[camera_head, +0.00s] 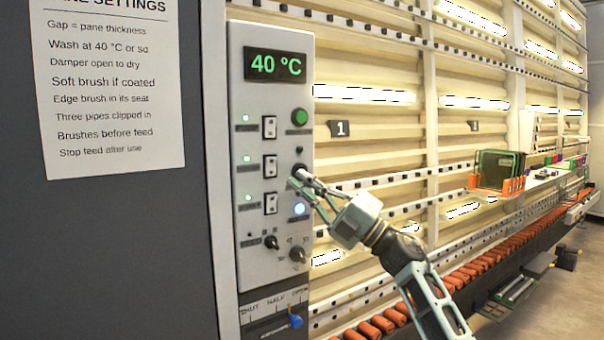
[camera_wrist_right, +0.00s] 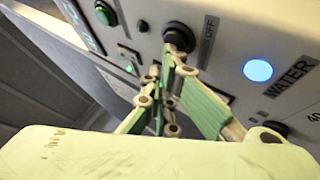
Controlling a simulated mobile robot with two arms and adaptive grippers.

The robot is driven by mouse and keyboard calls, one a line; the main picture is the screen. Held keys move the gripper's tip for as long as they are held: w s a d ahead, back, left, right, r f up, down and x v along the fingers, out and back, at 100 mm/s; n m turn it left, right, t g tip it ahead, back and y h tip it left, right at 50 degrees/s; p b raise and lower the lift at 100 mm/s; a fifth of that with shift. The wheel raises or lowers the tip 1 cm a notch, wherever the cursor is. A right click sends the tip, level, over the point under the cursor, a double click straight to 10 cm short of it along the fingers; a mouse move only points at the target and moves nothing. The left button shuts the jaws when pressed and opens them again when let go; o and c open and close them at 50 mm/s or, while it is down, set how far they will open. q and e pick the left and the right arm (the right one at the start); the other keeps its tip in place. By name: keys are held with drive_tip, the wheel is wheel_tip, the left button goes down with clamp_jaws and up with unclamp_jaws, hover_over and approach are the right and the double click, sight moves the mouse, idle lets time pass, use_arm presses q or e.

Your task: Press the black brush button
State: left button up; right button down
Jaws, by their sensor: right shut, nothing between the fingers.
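The black brush button (camera_head: 298,169) is a round black push button on the pale control panel (camera_head: 248,100), between the green button above and the lit blue-white one below. In the right wrist view the black button (camera_wrist_right: 178,37) stands out from the panel in a dark collar, straight ahead of the fingertips. My right gripper (camera_head: 300,178) is shut and empty, its tips at the button's lower edge in the head view. The right wrist view also shows the gripper (camera_wrist_right: 180,66) with its tips at the button; whether they touch it, I cannot tell. My left gripper is not in view.
A green button (camera_head: 300,117) and a lit blue-white water button (camera_head: 299,209) flank it. White rocker switches (camera_head: 270,166) sit to the left, two knobs (camera_head: 297,254) below. A 40 °C display (camera_head: 276,65) is at the top. An orange rack (camera_head: 497,182) holds panes at right.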

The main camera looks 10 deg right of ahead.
drive_tip(key=shift+s+d, duration=0.2)
drive_tip(key=shift+s, duration=0.35)
drive_tip(key=s, duration=0.1)
drive_tip(key=s+d, duration=0.1)
drive_tip(key=s, duration=0.2)
drive_tip(key=shift+s+d+p, duration=0.3)
drive_tip(key=shift+s+d, duration=0.05)
drive_tip(key=shift+f, duration=0.1)
idle(0.3)
